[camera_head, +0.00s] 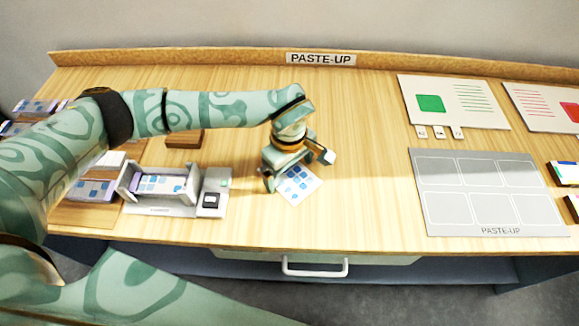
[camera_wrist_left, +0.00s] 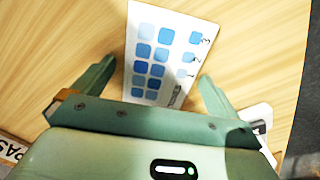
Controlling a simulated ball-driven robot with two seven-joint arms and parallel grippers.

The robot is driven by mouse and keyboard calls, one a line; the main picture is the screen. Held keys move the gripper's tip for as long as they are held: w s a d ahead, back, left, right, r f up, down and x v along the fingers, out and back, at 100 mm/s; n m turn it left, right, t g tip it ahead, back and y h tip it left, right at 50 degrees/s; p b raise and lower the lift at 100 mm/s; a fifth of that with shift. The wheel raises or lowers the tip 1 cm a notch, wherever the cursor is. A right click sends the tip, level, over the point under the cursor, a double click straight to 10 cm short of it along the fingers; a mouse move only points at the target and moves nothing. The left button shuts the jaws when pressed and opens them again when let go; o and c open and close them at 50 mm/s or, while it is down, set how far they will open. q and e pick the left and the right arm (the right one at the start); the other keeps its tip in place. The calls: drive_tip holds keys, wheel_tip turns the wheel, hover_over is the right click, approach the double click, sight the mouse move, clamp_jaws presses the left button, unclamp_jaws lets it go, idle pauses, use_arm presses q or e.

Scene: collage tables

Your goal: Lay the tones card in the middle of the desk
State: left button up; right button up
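The tones card, a white card with rows of blue squares (camera_head: 299,186), lies on the wooden desk (camera_head: 360,200) near its middle, turned at an angle. My left gripper (camera_head: 297,169) is right above it, with its fingers spread. In the left wrist view the card (camera_wrist_left: 150,88) shows between the two open fingers (camera_wrist_left: 157,76), with a gap on the left side. The near end of the card is hidden behind the gripper body in that view. My right gripper is not in view.
A grey tray device (camera_head: 160,211) holding a similar blue-squared card stands to the left. A wooden block (camera_head: 184,139) is behind it. A grey paste-up board (camera_head: 440,215) and a white page (camera_head: 440,85) with a green square lie to the right. The desk between is clear.

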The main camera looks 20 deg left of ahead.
sight(289, 177)
use_arm(q)
wheel_tip(289, 177, up, 12)
drive_tip(key=p, duration=0.3)
idle(0.3)
drive_tip(key=shift+s, duration=0.2)
